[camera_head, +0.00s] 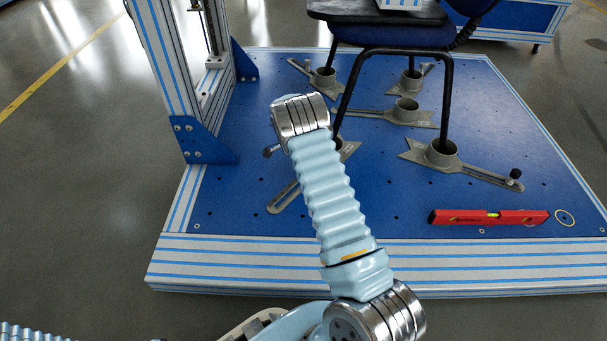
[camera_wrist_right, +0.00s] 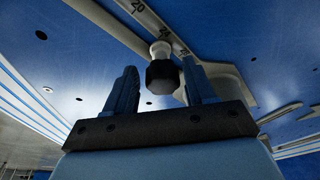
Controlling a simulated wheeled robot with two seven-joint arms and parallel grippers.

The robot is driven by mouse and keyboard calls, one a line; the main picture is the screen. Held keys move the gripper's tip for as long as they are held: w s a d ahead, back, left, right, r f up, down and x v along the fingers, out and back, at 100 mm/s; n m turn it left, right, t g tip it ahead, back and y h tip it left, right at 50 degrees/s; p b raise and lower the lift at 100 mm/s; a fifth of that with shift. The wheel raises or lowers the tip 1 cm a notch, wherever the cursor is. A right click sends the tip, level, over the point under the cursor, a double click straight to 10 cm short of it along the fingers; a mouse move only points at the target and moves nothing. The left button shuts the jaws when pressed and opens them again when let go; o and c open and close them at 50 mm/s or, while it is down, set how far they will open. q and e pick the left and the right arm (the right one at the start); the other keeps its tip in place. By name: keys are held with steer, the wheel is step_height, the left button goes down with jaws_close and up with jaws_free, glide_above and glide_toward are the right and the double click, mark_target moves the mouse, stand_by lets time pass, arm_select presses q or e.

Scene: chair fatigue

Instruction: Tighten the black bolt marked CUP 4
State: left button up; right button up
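In the right wrist view a bolt with a black head (camera_wrist_right: 162,75) and a pale shank stands against a grey slotted arm (camera_wrist_right: 148,12) with number marks. My right gripper (camera_wrist_right: 160,68) is open, its two blue fingers either side of the bolt head with visible gaps. In the head view my right wrist hides the gripper and part of the near-left cup fixture, whose slotted arm (camera_head: 285,198) shows. A small dark knob (camera_head: 267,152) shows left of the wrist; I cannot tell whether it is this bolt. No CUP 4 marking is legible. My left gripper is not in view.
A black-legged chair (camera_head: 390,40) stands in cups on the blue platform (camera_head: 385,215). The near-right cup (camera_head: 441,153) has another black-headed bolt (camera_head: 514,175). A red spirit level (camera_head: 488,217) lies at the front right. A striped upright post (camera_head: 168,75) stands at the left.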

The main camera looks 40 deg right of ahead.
steer(key=shift+o, duration=0.3)
steer(key=n, duration=0.3)
steer(key=shift+d+r+t, duration=0.1)
steer(key=shift+t, duration=0.3)
steer(key=shift+n, duration=0.5)
steer(key=n+t, duration=0.1)
steer(key=n, duration=0.2)
steer(key=shift+n, duration=0.3)
steer(key=n+t, duration=0.1)
steer(key=n, duration=0.3)
steer(key=shift+s, duration=0.1)
